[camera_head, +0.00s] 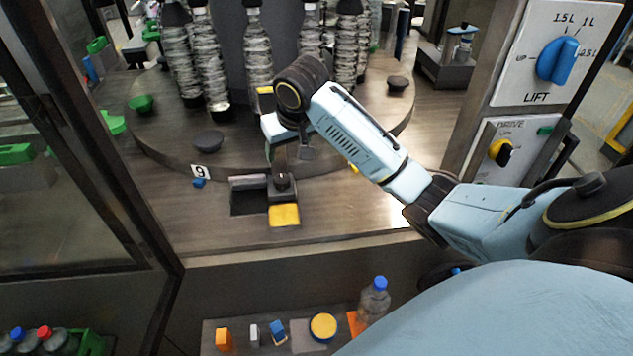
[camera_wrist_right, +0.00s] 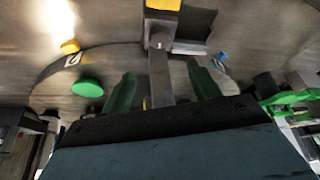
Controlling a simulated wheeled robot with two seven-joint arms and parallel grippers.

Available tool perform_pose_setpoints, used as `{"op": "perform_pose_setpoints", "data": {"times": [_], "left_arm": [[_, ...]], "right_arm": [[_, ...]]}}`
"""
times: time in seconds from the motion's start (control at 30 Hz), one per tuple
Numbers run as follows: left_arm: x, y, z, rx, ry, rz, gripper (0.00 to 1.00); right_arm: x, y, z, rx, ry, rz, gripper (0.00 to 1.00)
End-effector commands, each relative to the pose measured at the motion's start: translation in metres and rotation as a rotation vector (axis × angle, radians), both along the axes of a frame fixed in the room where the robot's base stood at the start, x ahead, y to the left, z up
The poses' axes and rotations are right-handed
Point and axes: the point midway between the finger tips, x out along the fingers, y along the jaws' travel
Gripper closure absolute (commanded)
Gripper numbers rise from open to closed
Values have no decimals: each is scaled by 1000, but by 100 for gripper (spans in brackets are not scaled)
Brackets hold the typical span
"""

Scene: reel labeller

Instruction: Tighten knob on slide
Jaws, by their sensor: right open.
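The small black knob (camera_head: 282,183) sits on the slide (camera_head: 283,195), on the deck in front of the round turntable. The slide has a yellow pad (camera_head: 284,215) at its near end. My right gripper (camera_head: 293,154) is just above and behind the knob, pointing down, apart from it as far as I can tell. In the right wrist view its two fingers (camera_wrist_right: 160,80) are spread, with a grey bar of the slide fixture (camera_wrist_right: 159,66) showing between them. My left gripper is not in view.
A dark recess (camera_head: 249,201) lies left of the slide. The LIFT panel (camera_head: 550,55) with its blue dial is at right. A shelf (camera_head: 290,335) below holds small blocks and a blue-capped bottle (camera_head: 374,299).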

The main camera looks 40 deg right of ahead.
Motion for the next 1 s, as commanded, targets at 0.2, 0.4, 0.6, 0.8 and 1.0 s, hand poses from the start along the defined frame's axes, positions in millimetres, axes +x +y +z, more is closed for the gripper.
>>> {"op": "perform_pose_setpoints", "data": {"times": [0.2,0.4,0.6,0.8,1.0], "left_arm": [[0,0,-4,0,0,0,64],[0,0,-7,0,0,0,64],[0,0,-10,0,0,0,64],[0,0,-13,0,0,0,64],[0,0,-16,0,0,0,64]], "right_arm": [[-17,18,-49,0,25,54,39],[-34,31,-83,0,37,95,39],[-54,45,-116,0,48,134,39],[-76,57,-146,2,58,173,39],[-101,69,-175,3,67,206,39]]}}
